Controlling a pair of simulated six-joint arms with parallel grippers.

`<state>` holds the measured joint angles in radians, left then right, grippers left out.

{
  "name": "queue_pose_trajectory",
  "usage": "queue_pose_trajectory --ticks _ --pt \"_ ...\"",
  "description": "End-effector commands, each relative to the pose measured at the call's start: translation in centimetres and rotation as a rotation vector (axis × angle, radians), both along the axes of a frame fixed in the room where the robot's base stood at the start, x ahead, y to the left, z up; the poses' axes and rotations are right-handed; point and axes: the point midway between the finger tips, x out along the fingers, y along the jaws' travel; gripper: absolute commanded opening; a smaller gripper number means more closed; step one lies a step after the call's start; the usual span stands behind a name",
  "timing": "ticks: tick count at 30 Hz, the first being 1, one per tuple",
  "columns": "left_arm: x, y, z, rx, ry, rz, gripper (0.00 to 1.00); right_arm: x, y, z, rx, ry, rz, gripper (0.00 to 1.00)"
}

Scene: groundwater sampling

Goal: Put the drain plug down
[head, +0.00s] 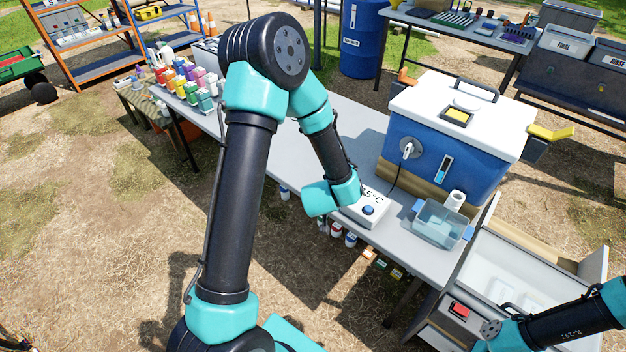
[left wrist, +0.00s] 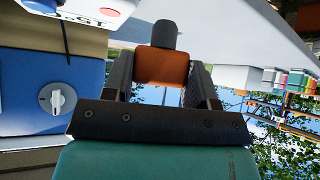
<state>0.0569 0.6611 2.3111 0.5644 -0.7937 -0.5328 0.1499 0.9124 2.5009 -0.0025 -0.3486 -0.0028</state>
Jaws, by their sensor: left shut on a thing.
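The drain plug (left wrist: 162,67) shows in the left wrist view as an orange block with a dark rounded end. My left gripper (left wrist: 163,82) is shut on it, with one dark finger on each side. In the head view my left arm reaches over the grey table near the white temperature display box. The gripper's fingers and the plug are hidden there behind my wrist. Part of my right arm shows at the lower right of the head view, but its fingertips do not show.
A blue cooler (head: 437,158) with a white lid and dial stands on the grey table (head: 338,130). The white display box (head: 367,207) and a clear tub (head: 442,224) are in front. Coloured bottles (head: 188,85) crowd the far left end. The table's middle left is bare.

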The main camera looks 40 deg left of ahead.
Motion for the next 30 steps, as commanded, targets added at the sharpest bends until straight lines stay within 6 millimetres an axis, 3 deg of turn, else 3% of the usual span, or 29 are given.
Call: queue_pose_trajectory --ticks 11,16,30 --pt "-0.2 0.2 -0.2 0.001 -0.002 0.013 0.33 0.0 0.0 0.0 0.000 0.000 -0.001 0.00" --pt "0.6 0.8 -0.3 0.001 -0.003 0.015 0.33 0.0 0.0 0.0 0.000 0.000 0.000 0.00" --pt "8.4 5.6 -1.1 0.001 -0.004 0.017 0.33 0.0 0.0 0.0 0.000 0.000 0.000 0.00"
